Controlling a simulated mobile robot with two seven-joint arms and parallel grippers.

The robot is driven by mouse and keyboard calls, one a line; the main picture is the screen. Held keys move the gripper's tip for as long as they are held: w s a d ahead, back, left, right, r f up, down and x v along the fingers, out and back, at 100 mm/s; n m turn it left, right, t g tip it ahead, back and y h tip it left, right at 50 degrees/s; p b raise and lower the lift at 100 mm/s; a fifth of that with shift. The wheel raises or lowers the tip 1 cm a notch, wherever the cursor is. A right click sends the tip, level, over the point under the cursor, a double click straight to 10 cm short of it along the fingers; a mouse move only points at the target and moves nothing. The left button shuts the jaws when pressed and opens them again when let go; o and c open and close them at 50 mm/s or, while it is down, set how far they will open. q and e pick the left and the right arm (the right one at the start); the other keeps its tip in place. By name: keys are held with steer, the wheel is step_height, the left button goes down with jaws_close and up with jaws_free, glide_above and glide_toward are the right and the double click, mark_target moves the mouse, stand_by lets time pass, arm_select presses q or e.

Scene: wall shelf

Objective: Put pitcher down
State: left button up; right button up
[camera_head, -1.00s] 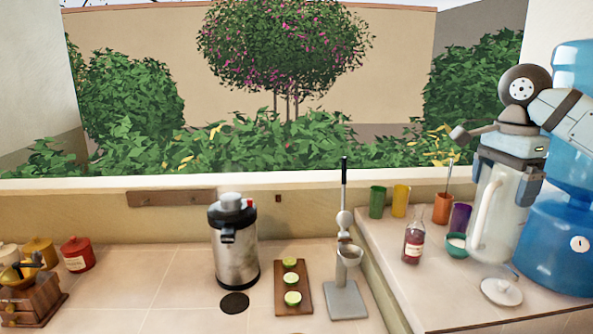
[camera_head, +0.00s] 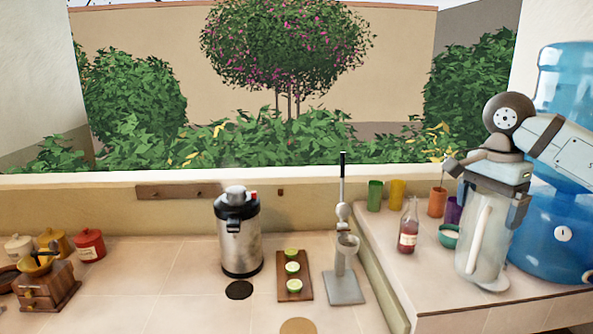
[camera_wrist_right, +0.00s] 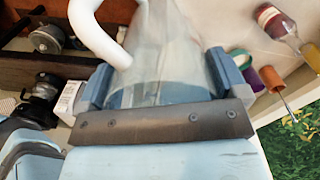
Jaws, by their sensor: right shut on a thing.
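The clear glass pitcher (camera_head: 468,250) with a white handle (camera_head: 478,235) is upright over the right raised counter (camera_head: 440,298). My right gripper (camera_head: 492,197) is shut around its upper part from above. In the right wrist view, the two fingers (camera_wrist_right: 160,85) lie on either side of the pitcher (camera_wrist_right: 165,50), with the white handle at upper left. The pitcher's base is low by the counter; I cannot tell if it touches. My left gripper is not in view.
A red-liquid bottle (camera_head: 408,238), a teal bowl (camera_head: 448,236) and several coloured cups stand left of and behind the pitcher. A blue water jug (camera_head: 560,240) is close on the right. The counter's front left part is clear.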

steer(key=s+a+f+n+p, duration=0.2)
steer(key=a+f+n, duration=0.3)
steer(key=f, duration=0.4)
steer(key=s+a+f+n+p, duration=0.1)
steer(key=s+a+f+n, duration=0.3)
steer(key=f+n, duration=0.4)
steer(key=shift+s+a+f+p, duration=0.3)
steer(key=shift+a+f+p, duration=0.05)
steer(key=shift+a, duration=0.45)
